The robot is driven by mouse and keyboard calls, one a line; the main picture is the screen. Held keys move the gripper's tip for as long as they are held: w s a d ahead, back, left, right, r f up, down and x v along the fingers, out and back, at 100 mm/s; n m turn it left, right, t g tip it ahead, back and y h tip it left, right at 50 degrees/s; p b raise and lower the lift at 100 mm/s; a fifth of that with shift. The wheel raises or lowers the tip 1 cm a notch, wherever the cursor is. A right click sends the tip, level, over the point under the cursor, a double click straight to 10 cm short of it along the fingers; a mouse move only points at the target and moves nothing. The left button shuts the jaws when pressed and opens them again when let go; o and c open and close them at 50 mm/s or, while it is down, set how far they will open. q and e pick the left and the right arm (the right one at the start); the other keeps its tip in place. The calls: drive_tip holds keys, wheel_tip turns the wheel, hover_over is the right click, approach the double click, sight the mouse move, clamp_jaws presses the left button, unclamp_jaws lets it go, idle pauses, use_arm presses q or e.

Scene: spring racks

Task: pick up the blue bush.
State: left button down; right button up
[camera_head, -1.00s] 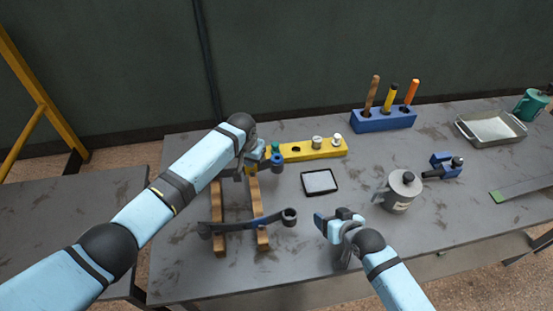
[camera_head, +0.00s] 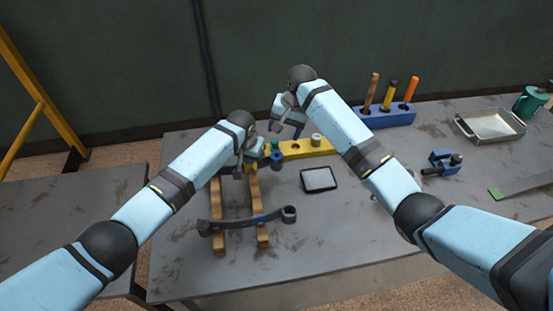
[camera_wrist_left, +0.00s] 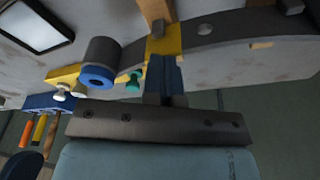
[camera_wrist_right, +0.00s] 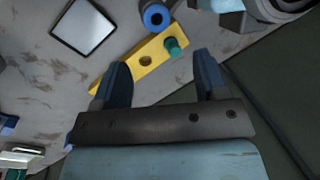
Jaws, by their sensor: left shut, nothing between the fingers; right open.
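The blue bush appears as a blue ring in the dark round eye at the end of a leaf spring, seen in the head view (camera_head: 277,158), left wrist view (camera_wrist_left: 95,80) and right wrist view (camera_wrist_right: 155,17). I cannot tell how far it sits inside. My left gripper (camera_head: 242,170) is shut and empty beside this eye, over a yellow piece on the spring, also seen in its wrist view (camera_wrist_left: 166,62). My right gripper (camera_head: 288,130) is open and empty above the yellow holder, with a teal plug (camera_wrist_right: 175,47) between its fingers' lines in the right wrist view (camera_wrist_right: 162,66).
The yellow holder (camera_head: 300,150) has an empty hole (camera_wrist_right: 145,61) and other plugs. A black-framed tablet (camera_head: 319,179) lies in front. Another leaf spring (camera_head: 250,222) rests across wooden bars (camera_head: 218,240). A blue tool block (camera_head: 385,117) stands at the back. My arms are close together.

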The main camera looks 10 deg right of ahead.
sight(277, 161)
drive_tip(key=x, duration=1)
drive_tip(key=shift+s+f+g+h, duration=0.2)
drive_tip(key=shift+g+h, duration=0.1)
drive_tip(key=shift+g, duration=0.1)
drive_tip(key=shift+d, duration=0.1)
drive_tip(key=c, duration=1)
